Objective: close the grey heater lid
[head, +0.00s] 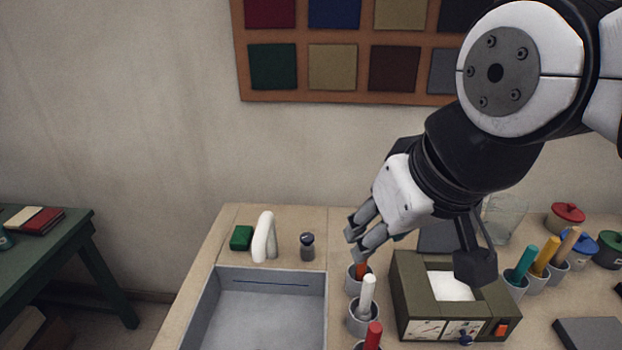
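The heater (405,290) is an olive box with dials and an orange switch on its front, and a bright white opening on top. A dark grey panel at its back edge, which looks like the heater lid (436,238), stands raised, leaving the opening uncovered. My gripper partly hides the lid. My gripper (420,252) is over the heater's back left, its fingers spread: two grey fingers at the left, near the cups, and one dark finger at the right, in front of the heater opening. It appears empty. I cannot tell whether any finger touches the lid.
Cups with coloured sticks (364,315) stand close left of the heater, more (537,272) to its right. A grey sink (265,310) with a white tap (264,238) is at left. Lidded pots (566,217) and a glass jar (505,215) stand at back right.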

